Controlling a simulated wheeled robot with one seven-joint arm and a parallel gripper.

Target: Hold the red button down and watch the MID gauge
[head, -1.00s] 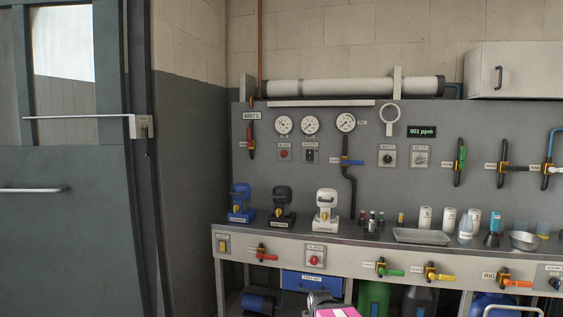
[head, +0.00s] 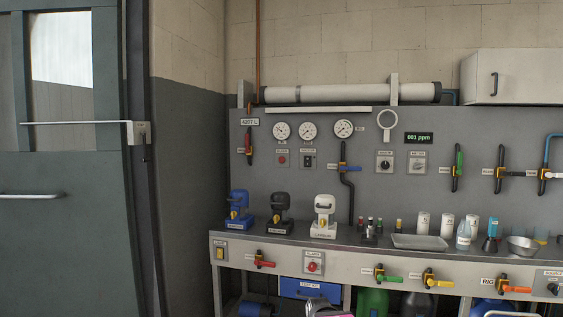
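Three round white gauges hang on the grey back panel: a left one (head: 282,131), a middle one (head: 308,131) and a larger right one (head: 344,128). Their labels and needle readings are too small to read. A small red button (head: 282,160) sits on a plate under the left gauge. Another red button (head: 312,267) is on a pale plate on the bench front. Grey and pink parts, seemingly of my arm or gripper (head: 320,306), show at the bottom edge, below the bench-front button and apart from it. Fingertips cannot be made out.
The bench (head: 400,273) carries blue, black and white pump-like devices on its left, then small bottles, a tray (head: 420,242) and a bowl (head: 523,245). Coloured valve handles stick out of its front. A blue box (head: 303,287) hangs below. A dark door (head: 65,220) stands at left.

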